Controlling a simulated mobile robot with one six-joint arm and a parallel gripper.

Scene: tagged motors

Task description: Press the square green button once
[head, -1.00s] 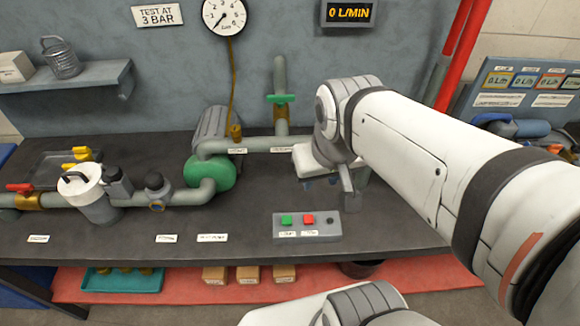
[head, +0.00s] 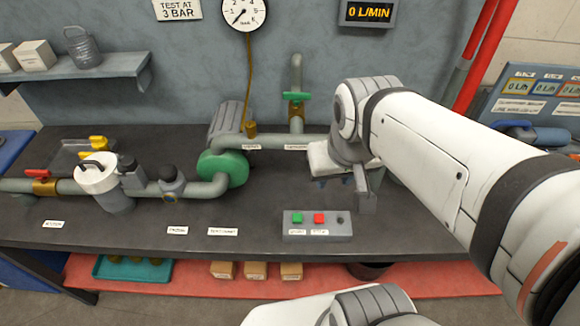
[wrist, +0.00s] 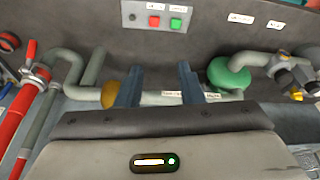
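The square green button (head: 297,219) is on the left of a small grey control box (head: 318,236) near the front edge of the bench. It also shows in the wrist view (wrist: 176,24), at the top. A red button (head: 319,219) and a round dark knob (head: 340,220) sit beside it on the same box. My gripper (head: 333,182) hangs above the bench behind the box, apart from the button. In the wrist view my gripper (wrist: 160,82) has its two fingers spread, with nothing between them.
A green pump (head: 222,169) and grey piping stand left of my gripper. A pipe (head: 270,142) with a green-handled valve (head: 297,96) runs behind it. The gauge (head: 244,14) reads low and the display (head: 368,12) shows 0 L/MIN. The bench top (head: 262,200) left of the box is mostly clear.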

